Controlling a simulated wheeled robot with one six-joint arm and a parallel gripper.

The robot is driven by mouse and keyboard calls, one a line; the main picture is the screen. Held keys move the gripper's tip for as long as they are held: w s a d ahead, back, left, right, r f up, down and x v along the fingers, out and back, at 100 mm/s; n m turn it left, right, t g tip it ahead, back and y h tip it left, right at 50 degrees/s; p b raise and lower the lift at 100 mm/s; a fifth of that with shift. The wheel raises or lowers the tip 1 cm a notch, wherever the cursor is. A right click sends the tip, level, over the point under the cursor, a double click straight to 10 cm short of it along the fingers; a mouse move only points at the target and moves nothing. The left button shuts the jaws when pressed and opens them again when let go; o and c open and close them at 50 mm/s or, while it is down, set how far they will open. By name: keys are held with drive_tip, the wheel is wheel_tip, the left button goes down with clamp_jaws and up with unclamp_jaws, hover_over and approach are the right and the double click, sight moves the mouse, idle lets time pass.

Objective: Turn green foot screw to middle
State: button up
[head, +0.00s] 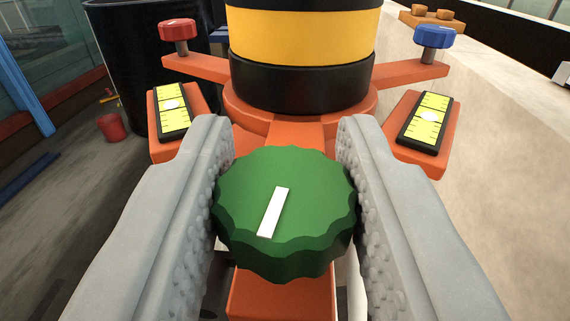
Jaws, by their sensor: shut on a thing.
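The green foot screw (310,190) is a scalloped knob with a white pointer line, in the lower middle of the head view. Its line is tilted, with the far end leaning a little right. My gripper (286,205) is shut on it, one grey finger on each side. The orange base (275,300) carries the screw and shows below it. A red foot screw (177,30) stands on the far left arm and a blue foot screw (436,36) on the far right arm. Two yellow levels, left (172,108) and right (429,117), each show a pale bubble near the middle.
A black and yellow cylinder (302,42) rises from the orange base just beyond the green screw. A pale ledge (510,150) runs along the right. A dark drum (140,60), a small red bucket (112,127) and a blue post (25,90) are at left.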

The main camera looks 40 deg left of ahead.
drive_tip(key=shift+n+g+y, duration=0.9)
drive_tip(key=shift+g+y, duration=0.1)
drive_tip(key=shift+g, duration=0.1)
drive_tip(key=o, duration=1)
drive_tip(key=shift+c, duration=0.2)
drive_tip(key=v, duration=1.7)
drive_tip(key=shift+d, duration=0.25)
